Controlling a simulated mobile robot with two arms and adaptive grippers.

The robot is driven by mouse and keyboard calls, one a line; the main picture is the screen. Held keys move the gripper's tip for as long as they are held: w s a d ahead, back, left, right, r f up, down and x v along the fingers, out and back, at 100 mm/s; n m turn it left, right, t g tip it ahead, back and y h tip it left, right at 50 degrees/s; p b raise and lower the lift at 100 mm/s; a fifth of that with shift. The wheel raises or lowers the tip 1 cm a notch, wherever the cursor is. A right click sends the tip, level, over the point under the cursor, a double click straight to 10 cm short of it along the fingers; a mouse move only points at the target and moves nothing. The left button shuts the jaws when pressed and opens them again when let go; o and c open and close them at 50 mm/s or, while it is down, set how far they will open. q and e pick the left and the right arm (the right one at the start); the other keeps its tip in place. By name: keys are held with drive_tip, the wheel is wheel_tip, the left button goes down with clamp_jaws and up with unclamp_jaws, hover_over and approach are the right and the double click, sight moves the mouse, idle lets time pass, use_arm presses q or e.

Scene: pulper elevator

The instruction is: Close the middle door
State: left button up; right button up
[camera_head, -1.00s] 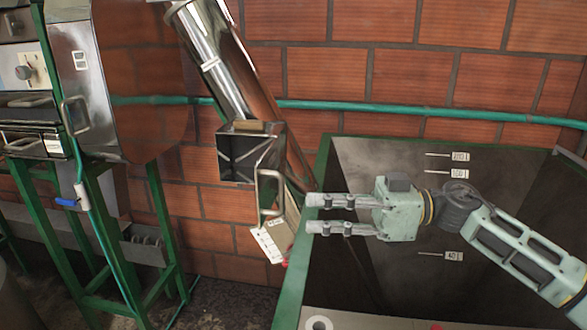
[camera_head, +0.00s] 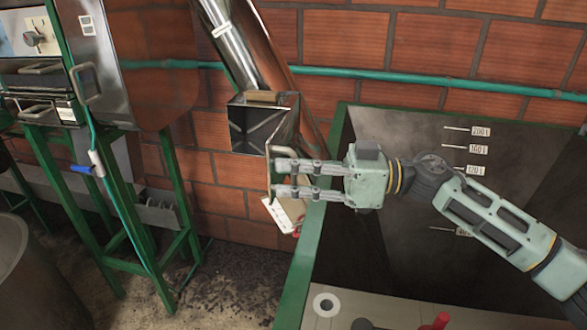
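The square metal opening (camera_head: 254,130) on the slanted chute stands uncovered, and its dark inside shows. Its small metal door (camera_head: 285,150) hangs swung out on the right side, with a white label (camera_head: 283,214) at its lower end. I take this as the middle door. My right gripper (camera_head: 275,179) comes in from the right, in front of the door. Its two fingers point left and are spread apart, with no thing visible gripped between them. The fingertips overlap the door's handle side and partly hide it; I cannot tell whether they touch. My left gripper is not in view.
A deep green-rimmed tank (camera_head: 304,262) with level marks lies below my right arm. A shiny metal machine (camera_head: 150,70) on green legs stands at left. A green pipe (camera_head: 430,79) runs along the brick wall. A grey drum (camera_head: 30,280) is at lower left.

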drive_tip(key=c, duration=0.4)
clamp_jaws()
